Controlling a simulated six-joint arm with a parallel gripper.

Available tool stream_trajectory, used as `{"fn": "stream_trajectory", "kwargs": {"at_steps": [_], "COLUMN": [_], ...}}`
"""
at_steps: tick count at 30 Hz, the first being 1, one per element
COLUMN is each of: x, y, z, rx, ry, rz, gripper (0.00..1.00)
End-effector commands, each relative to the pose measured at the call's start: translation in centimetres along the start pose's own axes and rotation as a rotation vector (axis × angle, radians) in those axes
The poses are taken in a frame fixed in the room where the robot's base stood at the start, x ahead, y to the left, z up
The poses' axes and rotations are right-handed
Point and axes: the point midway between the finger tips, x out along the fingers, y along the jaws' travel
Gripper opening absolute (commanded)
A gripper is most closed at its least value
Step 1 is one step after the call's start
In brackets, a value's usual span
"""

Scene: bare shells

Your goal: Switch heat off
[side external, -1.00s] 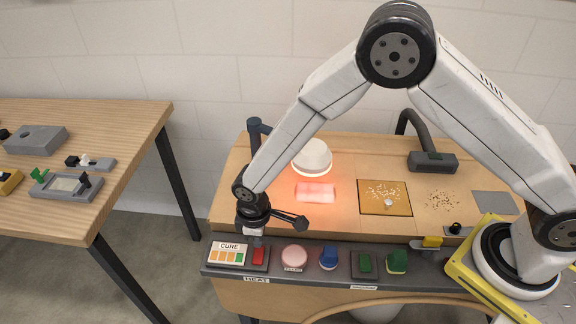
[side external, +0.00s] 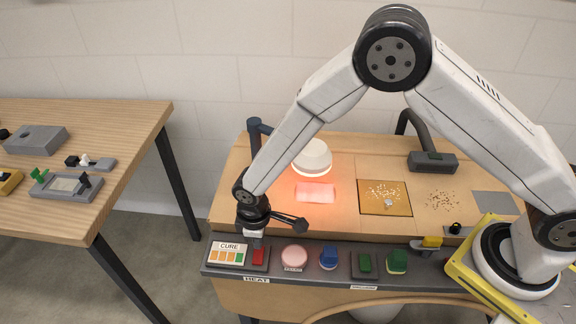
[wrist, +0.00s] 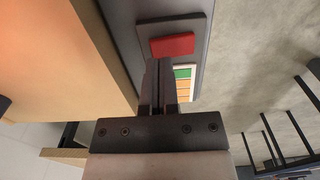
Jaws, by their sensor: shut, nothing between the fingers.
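The red heat switch (side external: 258,256) sits on the grey front panel, between the CURE display and a round pink button, above the HEAT label (side external: 256,280). My gripper (side external: 255,242) is shut and empty, pointing down at the back edge of the switch. In the wrist view the shut fingers (wrist: 160,88) reach up to the near edge of the red switch (wrist: 172,45); I cannot tell whether they touch it. The CURE display (side external: 228,254) shows orange and green bars. The heat lamp (side external: 312,156) glows over a reddish lit block (side external: 315,192).
Right of the switch on the panel (side external: 310,270) are a pink button (side external: 295,255), a blue knob (side external: 328,258), a green switch (side external: 364,263) and a green knob (side external: 397,262). A tray with specks (side external: 386,205) lies behind. A separate wooden table (side external: 120,130) stands left.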

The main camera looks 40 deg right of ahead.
Motion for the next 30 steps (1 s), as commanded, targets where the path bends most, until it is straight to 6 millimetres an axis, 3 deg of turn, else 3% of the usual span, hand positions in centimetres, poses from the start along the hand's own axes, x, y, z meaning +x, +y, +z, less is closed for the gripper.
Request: {"fn": "stream_trajectory", "kwargs": {"at_steps": [30], "x": [1.1], "y": [0.0], "z": [0.0], "rx": [0.000], "ry": [-0.001], "rz": [0.000], "gripper": [0.00]}}
